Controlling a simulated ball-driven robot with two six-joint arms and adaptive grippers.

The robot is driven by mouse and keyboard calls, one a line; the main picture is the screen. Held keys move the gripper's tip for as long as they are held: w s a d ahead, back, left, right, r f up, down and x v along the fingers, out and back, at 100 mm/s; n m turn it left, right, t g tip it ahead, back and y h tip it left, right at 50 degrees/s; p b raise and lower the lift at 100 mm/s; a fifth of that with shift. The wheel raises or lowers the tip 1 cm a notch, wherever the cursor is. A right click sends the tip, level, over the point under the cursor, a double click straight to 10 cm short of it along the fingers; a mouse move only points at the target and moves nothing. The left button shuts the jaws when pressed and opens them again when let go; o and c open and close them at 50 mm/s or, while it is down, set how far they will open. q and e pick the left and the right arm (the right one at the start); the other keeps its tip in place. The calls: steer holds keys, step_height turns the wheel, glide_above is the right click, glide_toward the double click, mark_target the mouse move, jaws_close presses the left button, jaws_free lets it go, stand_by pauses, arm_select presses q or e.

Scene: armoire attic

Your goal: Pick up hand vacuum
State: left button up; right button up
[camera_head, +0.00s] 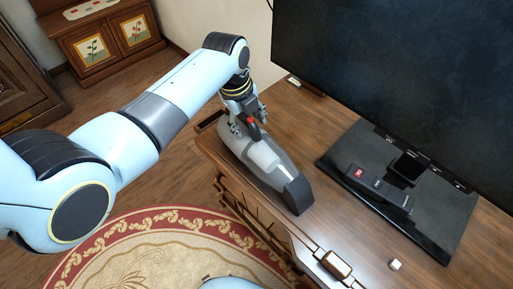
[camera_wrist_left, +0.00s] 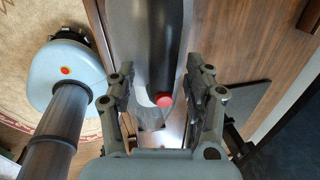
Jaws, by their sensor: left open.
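The hand vacuum (camera_head: 262,157) is grey with a dark nose and a red button, and lies on the wooden cabinet top near its left edge. My left gripper (camera_head: 246,122) is at the vacuum's handle end in the head view. In the left wrist view my left gripper (camera_wrist_left: 163,95) is open, with one finger on each side of the hand vacuum's dark handle (camera_wrist_left: 158,50) and red button. Whether the fingers touch it I cannot tell. My right gripper is not in view.
A large black monitor (camera_head: 400,70) stands on the cabinet (camera_head: 330,225), right of the vacuum. A remote (camera_head: 380,186) lies on its base. A small white cube (camera_head: 395,264) is near the front. A round rug (camera_head: 150,250) lies on the floor.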

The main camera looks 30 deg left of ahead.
arm_select(q)
steer(key=shift+c, duration=0.2)
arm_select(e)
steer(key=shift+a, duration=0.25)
arm_select(q)
steer(key=shift+c, duration=1.1)
jaws_close()
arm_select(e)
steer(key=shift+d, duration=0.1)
arm_select(q)
steer(key=shift+r, duration=0.15)
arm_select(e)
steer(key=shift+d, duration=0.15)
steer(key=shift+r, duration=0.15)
